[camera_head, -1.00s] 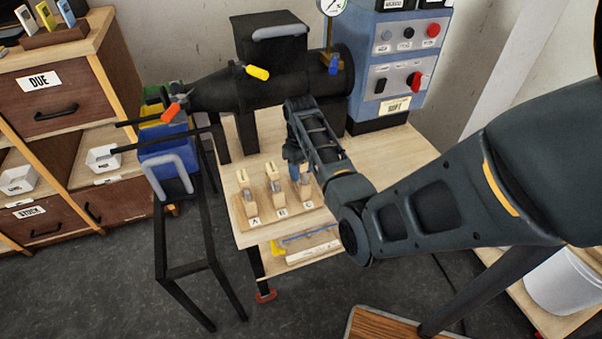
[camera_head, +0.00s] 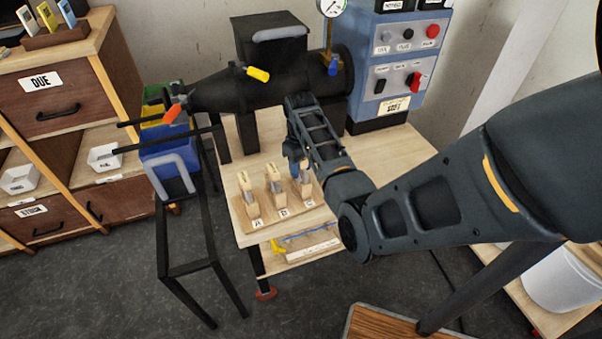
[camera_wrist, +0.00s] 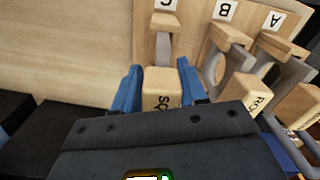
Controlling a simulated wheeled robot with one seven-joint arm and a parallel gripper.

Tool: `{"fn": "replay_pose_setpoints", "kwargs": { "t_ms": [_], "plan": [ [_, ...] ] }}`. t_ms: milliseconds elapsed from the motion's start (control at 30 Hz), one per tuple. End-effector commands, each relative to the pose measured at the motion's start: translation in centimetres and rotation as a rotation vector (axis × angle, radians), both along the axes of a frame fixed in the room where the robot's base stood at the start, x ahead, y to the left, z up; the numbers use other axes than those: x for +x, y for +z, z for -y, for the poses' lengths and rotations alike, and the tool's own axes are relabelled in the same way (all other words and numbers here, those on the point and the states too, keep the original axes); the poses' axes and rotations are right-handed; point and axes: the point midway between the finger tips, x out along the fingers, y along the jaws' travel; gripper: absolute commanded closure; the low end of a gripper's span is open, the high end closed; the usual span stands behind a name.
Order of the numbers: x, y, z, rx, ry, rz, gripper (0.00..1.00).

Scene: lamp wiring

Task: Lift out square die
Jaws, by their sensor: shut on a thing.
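The square die (camera_wrist: 161,84), a pale wooden block with "SQ" lettering partly showing, is at place C, in the wrist view. My gripper (camera_wrist: 160,76) has its two blue fingers on either side of this block and is shut on it. In the head view my gripper (camera_head: 293,160) is at the right end of the wooden die rack (camera_head: 265,222), over place C. Two similar dies stand to the left, at A (camera_head: 248,197) and B (camera_head: 274,184). Whether the square die is clear of its slot cannot be told.
The rack stands at the front left of a light wooden bench (camera_head: 395,158). Behind it is a black machine (camera_head: 275,92) with a yellow-tipped lever. A blue control box (camera_head: 395,65) stands at the back right. A black stand (camera_head: 188,268) is to the left.

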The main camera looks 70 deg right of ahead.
Motion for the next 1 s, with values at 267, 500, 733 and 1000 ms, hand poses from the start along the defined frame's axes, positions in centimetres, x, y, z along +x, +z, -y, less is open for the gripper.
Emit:
{"fn": "replay_pose_setpoints", "kwargs": {
  "t_ms": [267, 500, 733, 1000],
  "plan": [
    [0.1, 1.7, 0.0, -0.001, 0.003, 0.0, 0.95],
    [0.1, 2.7, 0.0, -0.002, 0.004, 0.001, 0.95],
    [0.1, 3.7, 0.1, -0.002, 0.004, 0.001, 0.95],
    [0.1, 4.7, 0.1, -0.004, 0.004, 0.003, 0.95]
  ]
}}
